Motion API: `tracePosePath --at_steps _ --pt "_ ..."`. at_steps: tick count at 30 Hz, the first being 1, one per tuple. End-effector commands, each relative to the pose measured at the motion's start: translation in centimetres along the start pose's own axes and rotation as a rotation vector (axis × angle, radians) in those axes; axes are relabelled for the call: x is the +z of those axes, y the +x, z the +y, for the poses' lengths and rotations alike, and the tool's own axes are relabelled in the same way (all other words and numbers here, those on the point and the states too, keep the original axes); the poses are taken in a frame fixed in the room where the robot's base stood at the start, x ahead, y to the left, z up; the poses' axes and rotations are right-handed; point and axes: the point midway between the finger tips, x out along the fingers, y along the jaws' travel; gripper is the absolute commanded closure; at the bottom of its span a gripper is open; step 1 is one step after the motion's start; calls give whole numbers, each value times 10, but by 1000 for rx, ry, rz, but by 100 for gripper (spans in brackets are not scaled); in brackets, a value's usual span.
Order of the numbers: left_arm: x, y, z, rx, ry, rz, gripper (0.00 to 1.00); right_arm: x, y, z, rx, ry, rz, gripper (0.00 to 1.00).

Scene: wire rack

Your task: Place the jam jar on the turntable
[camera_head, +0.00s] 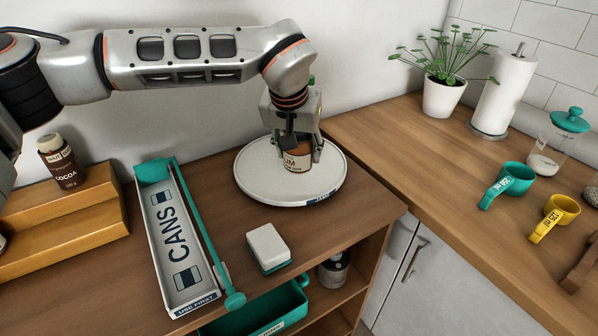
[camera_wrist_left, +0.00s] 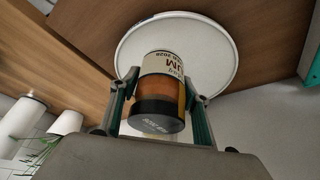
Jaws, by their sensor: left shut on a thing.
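The jam jar (camera_head: 297,159), orange-brown with a pale label reading "UM", is between the fingers of my left gripper (camera_head: 301,148), which is shut on it. In the left wrist view the jar (camera_wrist_left: 161,78) shows its dark lid towards the camera, with the left gripper's fingers (camera_wrist_left: 158,108) on both sides. The round white turntable (camera_head: 258,183) lies directly under the jar on the wooden top; it also shows in the left wrist view (camera_wrist_left: 215,50). The jar looks upright; I cannot tell whether its base touches the turntable. My right gripper is not in view.
A "CANS" tray (camera_head: 169,258), a white and teal box (camera_head: 268,246) and a cocoa jar (camera_head: 60,162) on a wooden step (camera_head: 80,225) stand left and in front. Teal (camera_head: 508,184) and yellow (camera_head: 555,217) cups stand on the right counter.

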Motion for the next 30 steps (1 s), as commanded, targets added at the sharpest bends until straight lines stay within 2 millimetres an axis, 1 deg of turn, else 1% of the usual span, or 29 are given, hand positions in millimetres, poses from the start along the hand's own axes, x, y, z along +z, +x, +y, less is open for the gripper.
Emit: tracePosePath --at_steps 3,8,10,15,18,29,30 --pt "4 12 0 1 -2 2 91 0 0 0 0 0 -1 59" --pt "6 18 0 1 -1 4 91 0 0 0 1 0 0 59" --pt "9 24 0 1 -1 2 91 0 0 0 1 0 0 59" --pt "19 46 0 2 -1 0 91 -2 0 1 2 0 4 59" --pt "22 55 0 2 -1 2 91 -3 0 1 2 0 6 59" --pt "23 58 0 1 -1 4 91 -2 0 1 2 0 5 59" --pt "24 59 0 0 0 1 51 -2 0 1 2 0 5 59"
